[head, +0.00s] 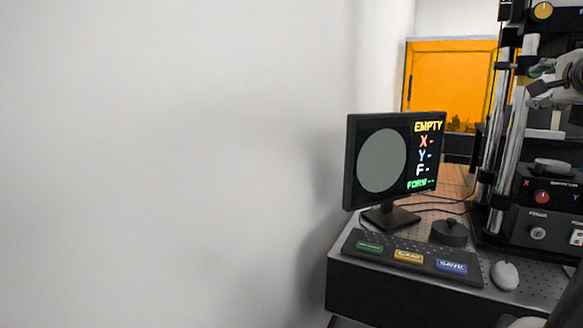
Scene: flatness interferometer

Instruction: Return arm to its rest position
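At the right edge, a grey rounded piece with dark, jointed parts (545,82) shows in front of the instrument's upright posts. It may be my gripper, but it is cut off by the frame and small against the dark instrument. I cannot tell whether its fingers are open or shut, and no held object can be made out. The rest of the arm is mostly out of view.
A monitor (382,160) reading EMPTY stands on the perforated bench (540,285). A button panel (410,257), a black round knob (449,232) and a white mouse (505,275) lie before the instrument (550,200). An orange panel (450,80) is behind. Blank wall fills the left.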

